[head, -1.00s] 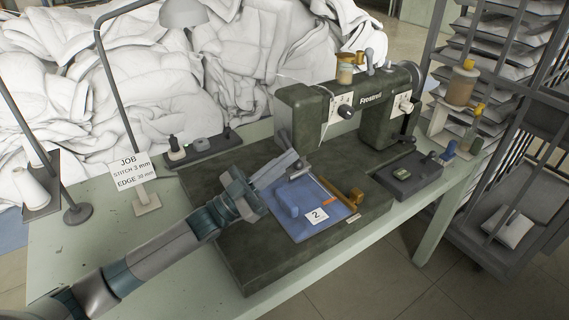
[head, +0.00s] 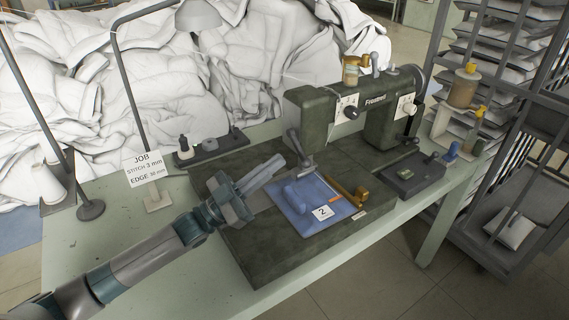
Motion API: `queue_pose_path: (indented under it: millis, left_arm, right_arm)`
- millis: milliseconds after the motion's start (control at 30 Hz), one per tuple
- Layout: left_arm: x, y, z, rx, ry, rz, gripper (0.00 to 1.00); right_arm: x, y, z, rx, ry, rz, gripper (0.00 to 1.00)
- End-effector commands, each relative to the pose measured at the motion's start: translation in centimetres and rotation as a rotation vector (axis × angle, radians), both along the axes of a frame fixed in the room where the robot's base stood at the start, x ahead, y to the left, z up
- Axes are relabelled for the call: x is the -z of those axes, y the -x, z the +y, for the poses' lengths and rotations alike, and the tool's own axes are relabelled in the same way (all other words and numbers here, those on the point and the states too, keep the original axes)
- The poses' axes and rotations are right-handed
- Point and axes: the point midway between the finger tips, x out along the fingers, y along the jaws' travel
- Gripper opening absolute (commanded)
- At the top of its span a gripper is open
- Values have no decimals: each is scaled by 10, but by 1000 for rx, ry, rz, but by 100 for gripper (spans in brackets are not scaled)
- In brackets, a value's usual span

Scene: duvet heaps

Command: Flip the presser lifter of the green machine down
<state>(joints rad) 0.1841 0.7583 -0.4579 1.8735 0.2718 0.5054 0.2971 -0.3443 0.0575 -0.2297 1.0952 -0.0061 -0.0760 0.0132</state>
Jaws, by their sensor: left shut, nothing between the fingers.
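The green sewing machine (head: 320,112), lettered on its arm, stands on a dark green bed on the table. A grey lever (head: 295,141), which looks like the presser lifter, shows at the left end of the machine's head. It slants downward toward the needle area, where small parts are hard to tell apart. My left gripper (head: 279,163) is shut and empty. It is above the left part of the bed, just left of and apart from the lever. A blue plate (head: 300,222) with a card marked 2 lies on the bed. My right gripper is not in view.
A job sign (head: 147,168) and a thin lamp stand are at the left. A small dark tray (head: 210,149) is behind the bed. A dark box (head: 408,176) is at the right. White duvets (head: 160,80) heap behind the table; a rack stands right.

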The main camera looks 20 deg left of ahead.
Motion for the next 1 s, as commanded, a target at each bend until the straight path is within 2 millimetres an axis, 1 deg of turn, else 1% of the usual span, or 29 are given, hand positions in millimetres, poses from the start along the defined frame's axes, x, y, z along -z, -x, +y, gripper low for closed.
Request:
queue_pose_path:
  millis: [33,100,233,400,533,1000]
  left_arm:
    - [10,6,9,0,-3,2,0]
    - [15,12,18,-1,-4,2,0]
    - [21,21,33,-1,-4,1,0]
    - [25,28,43,-1,-1,0,0]
    - [25,30,46,0,-1,-1,0]
    - [25,30,46,1,-1,-2,0]
  right_arm:
    - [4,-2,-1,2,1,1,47]
    - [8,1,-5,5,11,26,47]
    - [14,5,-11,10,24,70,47]
    - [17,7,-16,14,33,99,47]
    - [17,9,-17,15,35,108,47]
    - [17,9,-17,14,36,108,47]
